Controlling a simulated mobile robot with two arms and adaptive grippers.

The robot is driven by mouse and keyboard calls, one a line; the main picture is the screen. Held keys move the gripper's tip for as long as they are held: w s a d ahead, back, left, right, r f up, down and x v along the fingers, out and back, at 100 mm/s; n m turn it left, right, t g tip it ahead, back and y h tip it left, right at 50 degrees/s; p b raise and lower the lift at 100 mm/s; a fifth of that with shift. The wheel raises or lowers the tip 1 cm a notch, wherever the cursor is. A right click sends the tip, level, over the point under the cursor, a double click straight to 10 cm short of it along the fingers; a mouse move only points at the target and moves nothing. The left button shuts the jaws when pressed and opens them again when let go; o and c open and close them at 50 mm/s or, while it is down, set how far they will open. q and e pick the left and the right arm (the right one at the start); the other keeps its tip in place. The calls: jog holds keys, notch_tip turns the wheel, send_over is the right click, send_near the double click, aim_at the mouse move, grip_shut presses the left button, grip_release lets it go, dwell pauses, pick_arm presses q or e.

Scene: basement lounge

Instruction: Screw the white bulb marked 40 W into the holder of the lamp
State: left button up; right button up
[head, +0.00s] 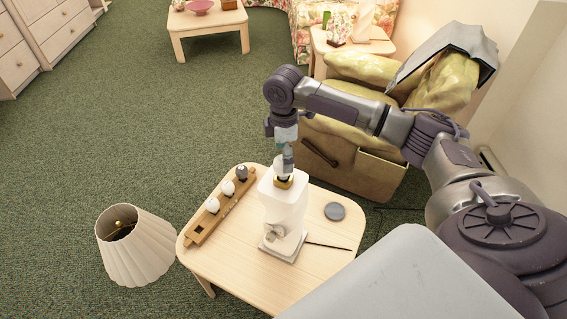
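The lamp (287,212) is a white body standing upright on the small light wood table, with a brass-coloured holder (284,183) on top. My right gripper (285,163) points down right over the holder. Its fingers are around a white bulb (282,172), whose lower end is at the holder; I cannot tell how deep it sits. The 40 W marking cannot be read. A wooden rack (203,232) left of the lamp carries two white bulbs (212,204) (228,188) and a grey bulb (241,172). My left gripper is not in view.
A grey disc (335,211) lies on the table (228,262) right of the lamp, and a thin dark rod or cord (329,246) near its front. A cream lampshade (135,248) is on the green carpet at left. A yellow-green armchair (350,150) stands behind the table.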

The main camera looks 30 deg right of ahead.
notch_tip(320, 180, down, 4)
jog(key=shift+f+p, duration=0.1)
jog(key=shift+p, duration=0.25)
jog(key=shift+f, duration=0.75)
jog(key=c, duration=1.1)
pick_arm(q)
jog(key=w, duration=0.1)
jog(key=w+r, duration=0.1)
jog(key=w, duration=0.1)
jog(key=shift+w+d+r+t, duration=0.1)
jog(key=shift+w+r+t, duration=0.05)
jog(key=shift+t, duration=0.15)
